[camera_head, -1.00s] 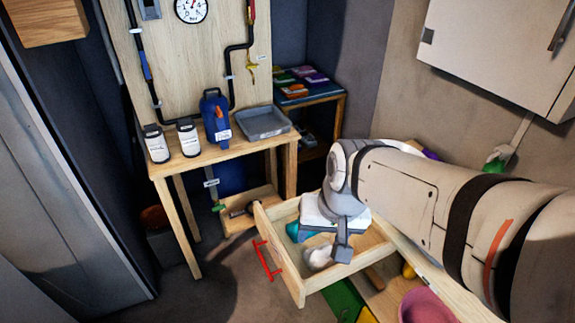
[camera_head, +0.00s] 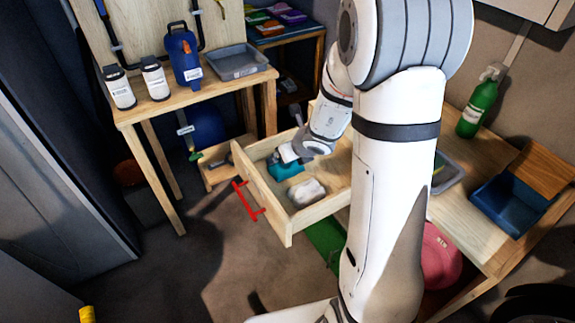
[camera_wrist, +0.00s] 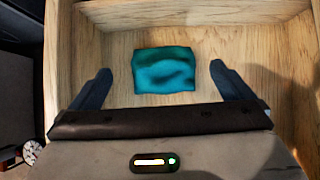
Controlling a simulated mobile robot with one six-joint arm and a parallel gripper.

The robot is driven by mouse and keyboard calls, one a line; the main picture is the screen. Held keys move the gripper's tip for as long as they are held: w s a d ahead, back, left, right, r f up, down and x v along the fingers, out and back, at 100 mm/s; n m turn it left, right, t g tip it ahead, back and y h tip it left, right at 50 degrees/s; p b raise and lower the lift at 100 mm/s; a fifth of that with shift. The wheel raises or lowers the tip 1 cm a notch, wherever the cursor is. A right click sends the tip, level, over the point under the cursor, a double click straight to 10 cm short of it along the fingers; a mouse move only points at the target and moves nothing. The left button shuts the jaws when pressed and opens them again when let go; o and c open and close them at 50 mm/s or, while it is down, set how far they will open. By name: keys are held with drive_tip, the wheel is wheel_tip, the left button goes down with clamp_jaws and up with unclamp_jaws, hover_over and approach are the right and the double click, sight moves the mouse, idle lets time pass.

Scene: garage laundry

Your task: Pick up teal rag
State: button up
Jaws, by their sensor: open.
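The teal rag (camera_wrist: 163,70) lies folded on the floor of the open wooden drawer (camera_wrist: 262,60). In the head view the rag (camera_head: 286,170) is in the back left part of the drawer (camera_head: 272,207). My gripper (camera_wrist: 158,78) is open, with one finger on each side of the rag in the wrist view. The fingers appear apart from the rag, and I cannot tell how far above it they are. In the head view my gripper (camera_head: 290,153) is over the drawer near the rag, partly hidden by my arm.
A white cloth (camera_head: 307,193) lies in the drawer in front of the rag. The drawer has a red handle (camera_head: 249,200). A wooden table (camera_head: 190,103) with bottles and a grey tray (camera_head: 236,62) stands at left. A green bottle (camera_head: 477,105) stands on the right worktop.

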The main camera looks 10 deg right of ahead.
sight(280, 172)
drive_tip(key=x, duration=0.2)
drive_tip(key=b+x, duration=0.1)
drive_tip(key=x, duration=0.2)
drive_tip(key=b+x, duration=0.1)
drive_tip(key=x, duration=0.2)
drive_tip(key=shift+s+d+f, duration=0.15)
drive_tip(key=shift+s+d, duration=0.05)
drive_tip(key=shift+d, duration=0.05)
drive_tip(key=shift+c, duration=0.2)
drive_tip(key=c, duration=0.7)
